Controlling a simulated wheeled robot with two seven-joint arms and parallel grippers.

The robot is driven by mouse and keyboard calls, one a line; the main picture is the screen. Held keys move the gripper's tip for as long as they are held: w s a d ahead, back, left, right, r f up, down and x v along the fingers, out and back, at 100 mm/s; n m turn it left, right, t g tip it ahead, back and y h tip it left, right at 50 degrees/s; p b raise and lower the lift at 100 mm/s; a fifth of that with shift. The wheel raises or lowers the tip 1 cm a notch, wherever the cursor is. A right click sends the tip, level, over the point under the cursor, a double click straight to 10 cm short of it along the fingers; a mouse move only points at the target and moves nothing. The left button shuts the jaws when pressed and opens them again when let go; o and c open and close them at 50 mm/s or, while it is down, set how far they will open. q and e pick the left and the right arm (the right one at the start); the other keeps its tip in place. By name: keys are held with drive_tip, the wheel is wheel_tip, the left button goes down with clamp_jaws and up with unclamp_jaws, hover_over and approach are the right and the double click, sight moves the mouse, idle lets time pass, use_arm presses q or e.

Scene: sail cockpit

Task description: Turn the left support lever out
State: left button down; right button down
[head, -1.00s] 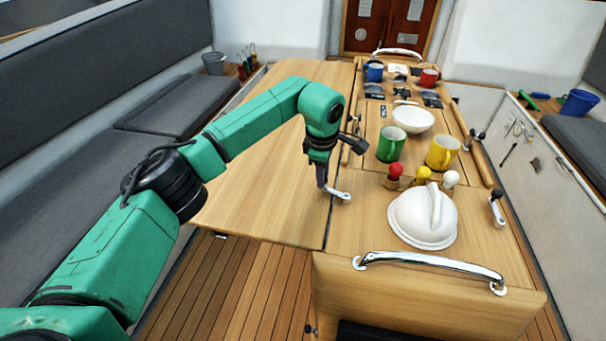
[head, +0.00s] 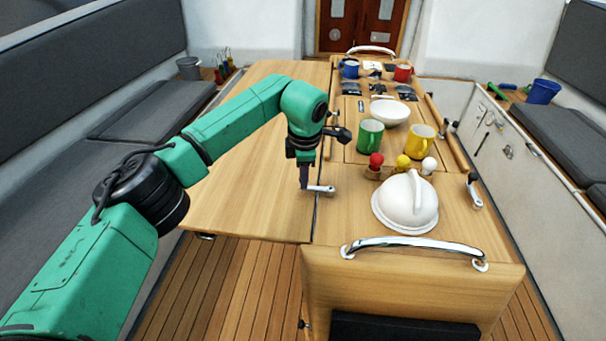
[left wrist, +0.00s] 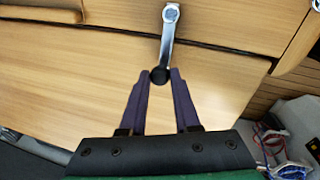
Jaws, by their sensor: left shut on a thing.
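The left support lever (head: 321,189) is a small silver arm at the seam between the table's centre and its left leaf. In the head view it points left from its pivot, its free end at the seam. My left gripper (head: 304,187) comes down on that free end from above. In the left wrist view, the lever (left wrist: 168,40) runs from its round pivot at the top down to a black knob (left wrist: 159,76). The fingertips of my left gripper (left wrist: 160,74) are shut on the knob, one on each side. My right gripper is out of view.
The left leaf (head: 255,200) is raised and bare. A white dome-shaped thing (head: 405,205), red, yellow and white knobs, and mugs stand on the centre. A chrome handrail (head: 415,243) crosses the near end. Another lever (head: 474,190) is on the right side.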

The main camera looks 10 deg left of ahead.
use_arm(q)
drive_tip(key=c, duration=0.6)
unclamp_jaws()
drive_tip(key=shift+c, duration=0.2)
drive_tip(key=shift+s+d, duration=0.1)
drive_tip(key=shift+r, duration=0.1)
drive_tip(key=shift+r, duration=0.35)
wheel_tip(320, 180, up, 14)
drive_tip(key=s+b, duration=0.2)
drive_tip(key=shift+s+d+f+b, duration=0.25)
drive_tip(key=shift+s+b, duration=0.05)
drive_tip(key=shift+s, duration=0.05)
